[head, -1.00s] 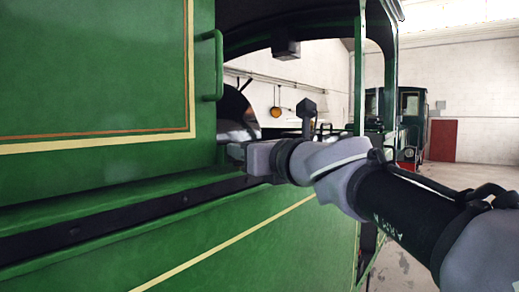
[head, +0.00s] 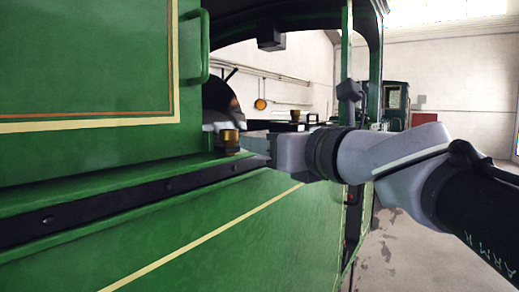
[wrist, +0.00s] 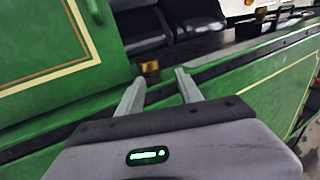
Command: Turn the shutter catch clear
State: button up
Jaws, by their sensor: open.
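A small brass piece (head: 229,138), which looks like the shutter catch, stands on the green ledge just right of the lower corner of the green panel (head: 90,60). In the wrist view the brass piece (wrist: 150,68) shows just beyond and between my fingertips. My gripper (head: 246,145) is at the ledge, just right of the brass piece. In the wrist view my gripper (wrist: 160,78) is open, its two grey fingers apart with nothing between them. I cannot tell how the catch is turned or whether a finger touches it.
A green handle (head: 197,45) stands out from the panel's right edge. A black strip with bolts (head: 110,202) runs below the ledge. The cab opening is right of the panel, with a green post (head: 346,60) beyond. Open floor (head: 395,255) lies at the right.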

jog(key=w+d+b+v, duration=0.1)
jog(key=v, duration=0.9)
jog(key=shift+d, duration=0.4)
jog(key=shift+f, duration=0.1)
